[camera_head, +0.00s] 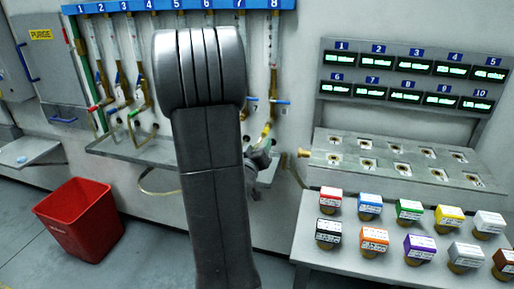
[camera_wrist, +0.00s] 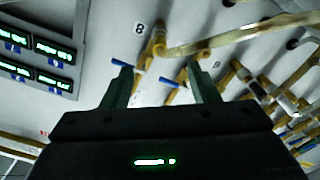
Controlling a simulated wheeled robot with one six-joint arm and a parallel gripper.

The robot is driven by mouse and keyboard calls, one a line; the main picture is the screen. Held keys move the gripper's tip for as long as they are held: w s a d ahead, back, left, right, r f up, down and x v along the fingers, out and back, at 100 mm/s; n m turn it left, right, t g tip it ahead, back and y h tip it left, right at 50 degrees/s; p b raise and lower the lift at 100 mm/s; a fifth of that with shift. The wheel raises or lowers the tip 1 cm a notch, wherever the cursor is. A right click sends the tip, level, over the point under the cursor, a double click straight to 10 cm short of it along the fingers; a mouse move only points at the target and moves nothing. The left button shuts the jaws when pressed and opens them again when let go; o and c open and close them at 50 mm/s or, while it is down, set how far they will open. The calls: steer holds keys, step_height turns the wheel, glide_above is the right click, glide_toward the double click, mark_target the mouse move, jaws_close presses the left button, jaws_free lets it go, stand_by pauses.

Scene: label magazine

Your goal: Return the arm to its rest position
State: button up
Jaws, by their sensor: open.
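My arm rises through the middle of the head view, its dark links hiding part of the wall behind. My gripper (camera_wrist: 163,80) shows in the wrist view with its two fingers spread apart and nothing between them. Beyond the fingers are wall valves with blue handles and a yellowish hose (camera_wrist: 215,42), close to the label 8. I cannot tell whether the fingers touch any of them. In the head view the gripper is mostly hidden behind my arm.
A numbered valve rack (camera_head: 120,60) lines the wall. A red bin (camera_head: 82,222) stands on the floor at left. At right are a display panel (camera_head: 400,85), a slotted shelf (camera_head: 330,147) and a bench (camera_head: 305,235) with several coloured-label blocks. Floor between bin and arm is clear.

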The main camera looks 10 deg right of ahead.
mark_target(267, 126)
steer(key=shift+w, duration=0.1)
steer(key=p+x, duration=0.1)
steer(key=x, duration=1.2)
steer(key=shift+w+d+p, duration=0.2)
steer(key=shift+w+p, duration=0.1)
steer(key=shift+w, duration=0.05)
steer(key=shift+s+a, duration=0.15)
steer(key=shift+s, duration=0.2)
steer(key=shift+s, duration=0.1)
